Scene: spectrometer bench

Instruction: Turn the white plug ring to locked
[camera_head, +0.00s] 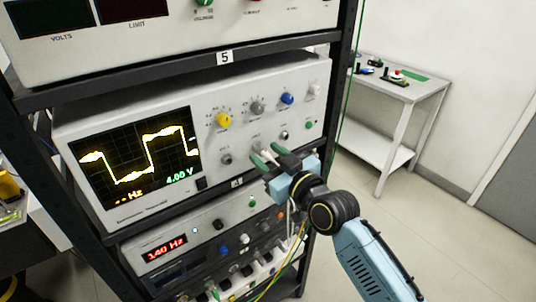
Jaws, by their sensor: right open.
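The oscilloscope (120,208) sits in the rack with its lit screen facing me. My right gripper (265,153) is at the lower right of its front panel, with its green-tipped fingers open and pointing at the panel. A small pale part, perhaps the white plug ring, shows between or just behind the fingertips; the fingers partly hide it, and I cannot tell whether they touch it or how it is turned. My left gripper is not in view.
Yellow (223,120), grey (257,108) and blue (287,98) knobs stand above my right gripper.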

